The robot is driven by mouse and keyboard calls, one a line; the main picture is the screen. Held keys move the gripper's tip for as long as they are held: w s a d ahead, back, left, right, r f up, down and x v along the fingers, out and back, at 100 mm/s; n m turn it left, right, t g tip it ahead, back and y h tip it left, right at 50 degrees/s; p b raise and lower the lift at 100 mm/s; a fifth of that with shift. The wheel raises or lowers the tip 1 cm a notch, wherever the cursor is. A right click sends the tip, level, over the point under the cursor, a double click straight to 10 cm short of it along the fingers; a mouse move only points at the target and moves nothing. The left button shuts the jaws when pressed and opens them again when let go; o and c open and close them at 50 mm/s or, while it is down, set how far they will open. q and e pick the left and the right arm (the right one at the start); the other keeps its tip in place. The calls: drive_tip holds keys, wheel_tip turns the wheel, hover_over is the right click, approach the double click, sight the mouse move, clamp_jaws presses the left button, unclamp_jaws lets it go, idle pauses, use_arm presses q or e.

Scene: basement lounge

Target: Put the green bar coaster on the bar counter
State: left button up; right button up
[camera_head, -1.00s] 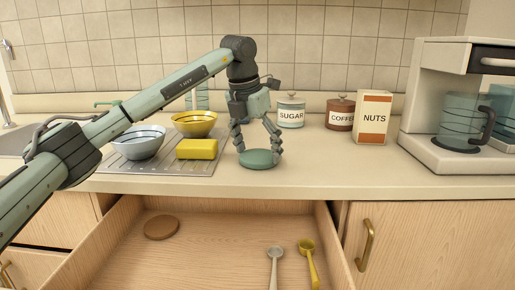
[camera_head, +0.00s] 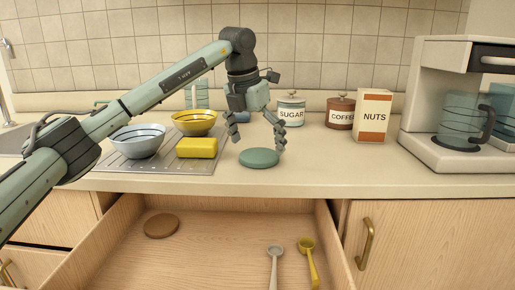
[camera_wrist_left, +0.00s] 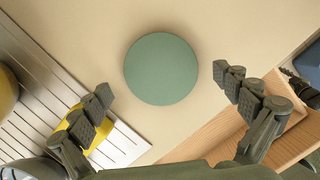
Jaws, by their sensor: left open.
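The green bar coaster (camera_head: 259,158) is a round disc lying flat on the beige bar counter (camera_head: 350,170). In the left wrist view the coaster (camera_wrist_left: 161,68) shows whole, with bare counter around it. My left gripper (camera_head: 258,144) is open and empty just above and around the coaster, its fingers spread wide. In the left wrist view the two fingers of my left gripper (camera_wrist_left: 167,92) stand apart on either side of the coaster, not touching it.
A drainboard (camera_head: 130,178) with two bowls and a yellow sponge (camera_head: 197,148) lies to the left. Sugar and coffee jars, a nuts box (camera_head: 373,116) and a coffee machine (camera_head: 465,155) stand right. Below, an open drawer (camera_head: 215,240) holds a brown coaster (camera_head: 161,225) and two scoops.

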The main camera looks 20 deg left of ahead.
sight(249, 160)
use_arm(q)
drive_tip(key=d+v, duration=0.1)
drive_tip(key=v, duration=0.9)
drive_tip(key=shift+a+r, duration=0.45)
drive_tip(key=shift+a, duration=0.05)
drive_tip(key=shift+s, duration=0.1)
